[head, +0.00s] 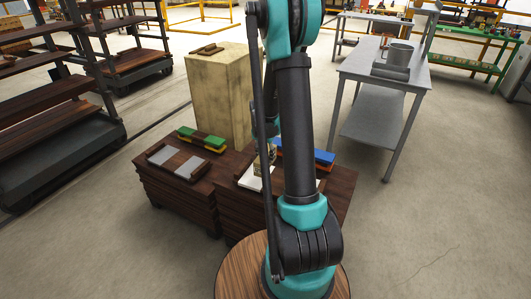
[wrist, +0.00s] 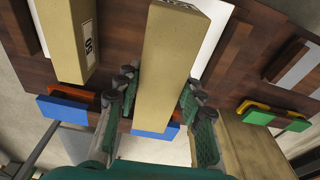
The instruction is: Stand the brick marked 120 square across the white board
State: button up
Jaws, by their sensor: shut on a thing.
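My gripper (wrist: 158,88) shows in the wrist view, shut on a long tan brick (wrist: 168,65) between its fingers. The mark on this brick's far end is at the picture's top edge and too cut off to read. A second tan brick (wrist: 65,40) stands apart to the left, with a dark number that seems to end in 50. A white board (wrist: 214,42) shows beside and behind the held brick. In the head view the white board (head: 251,182) lies on the dark wooden stand, with part of a tan brick (head: 264,163) by it. My arm hides the gripper there.
The dark stand also carries a blue-and-orange block (head: 324,158). A tall pale block (head: 220,90) rises behind. A grey table (head: 385,72) is at the right; right-front floor is clear.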

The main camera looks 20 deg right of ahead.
jog(key=shift+f, duration=2.5)
jog(key=shift+f, duration=0.75)
jog(key=o, duration=1.1)
jog(key=shift+o, duration=0.2)
jog(key=r, duration=0.4)
jog(key=s+a+r, duration=0.1)
jog(key=r, duration=0.7)
jog(key=shift+s+a, duration=0.15)
jog(key=shift+s, duration=0.1)
jog(key=s+a+r+n+t, duration=0.1)
jog(key=s+a+n, duration=0.1)
jog(key=s, duration=0.5)
jog(key=s+a+r+n+t, duration=0.1)
jog(key=s+a+n, duration=0.1)
jog(key=s, duration=0.6)
jog(key=s+a+r+n+y, duration=0.1)
jog(key=s+n, duration=0.3)
jog(key=s, duration=0.4)
jog(key=shift+a+t, duration=0.4)
jog(key=shift+a, duration=0.4)
